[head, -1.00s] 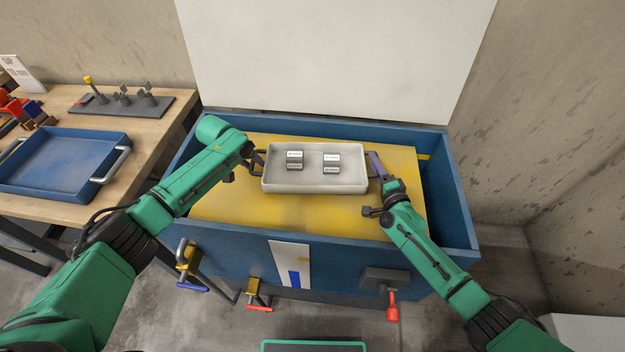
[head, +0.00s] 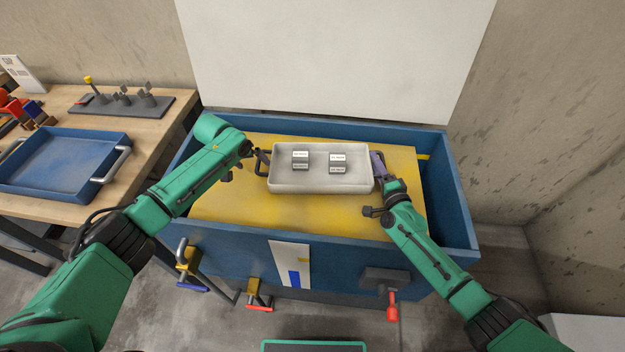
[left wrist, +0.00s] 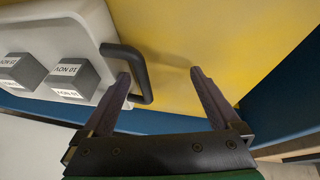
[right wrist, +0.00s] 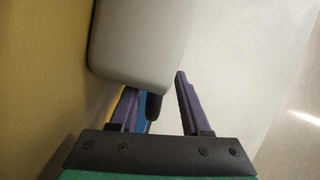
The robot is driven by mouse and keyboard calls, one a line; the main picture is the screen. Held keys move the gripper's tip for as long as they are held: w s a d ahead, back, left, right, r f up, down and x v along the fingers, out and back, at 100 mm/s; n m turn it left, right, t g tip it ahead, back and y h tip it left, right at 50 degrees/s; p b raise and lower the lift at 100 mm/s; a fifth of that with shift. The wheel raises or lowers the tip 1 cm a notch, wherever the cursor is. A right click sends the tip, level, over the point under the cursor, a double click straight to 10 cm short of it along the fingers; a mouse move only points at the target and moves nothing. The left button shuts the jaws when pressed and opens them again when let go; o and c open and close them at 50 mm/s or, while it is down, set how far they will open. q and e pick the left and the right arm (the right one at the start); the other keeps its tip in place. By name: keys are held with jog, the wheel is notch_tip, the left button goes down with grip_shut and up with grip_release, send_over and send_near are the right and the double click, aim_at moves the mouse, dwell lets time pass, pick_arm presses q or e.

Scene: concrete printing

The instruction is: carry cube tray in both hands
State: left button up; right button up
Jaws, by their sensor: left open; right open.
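The pale grey tray (head: 320,186) sits over the yellow surface and holds grey cubes (head: 301,160) with white labels; another cube group (head: 337,163) is to the right. My left gripper (head: 262,160) is open at the tray's left end. In the left wrist view the dark handle (left wrist: 144,75) is beside one finger of my open gripper (left wrist: 158,72), with the other finger apart from it. My right gripper (head: 377,164) is open at the tray's right end. In the right wrist view a dark handle (right wrist: 154,106) shows between the fingers, nearer the left one.
A blue-walled bin (head: 340,260) surrounds the yellow surface (head: 230,205), with clamps on its front. A blue tray (head: 65,165) lies on the wooden bench at left. A white panel (head: 335,55) stands behind. Yellow surface in front of the tray is clear.

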jog(key=o, duration=0.4)
pick_arm(q)
jog(key=v, duration=1.1)
jog(key=shift+r, duration=0.2)
jog(key=shift+s, duration=0.15)
pick_arm(e)
jog(key=shift+a+r, duration=0.2)
jog(key=shift+r, duration=0.2)
notch_tip(320, 180, up, 9)
jog(key=shift+d+r, duration=0.15)
jog(key=shift+d, duration=0.1)
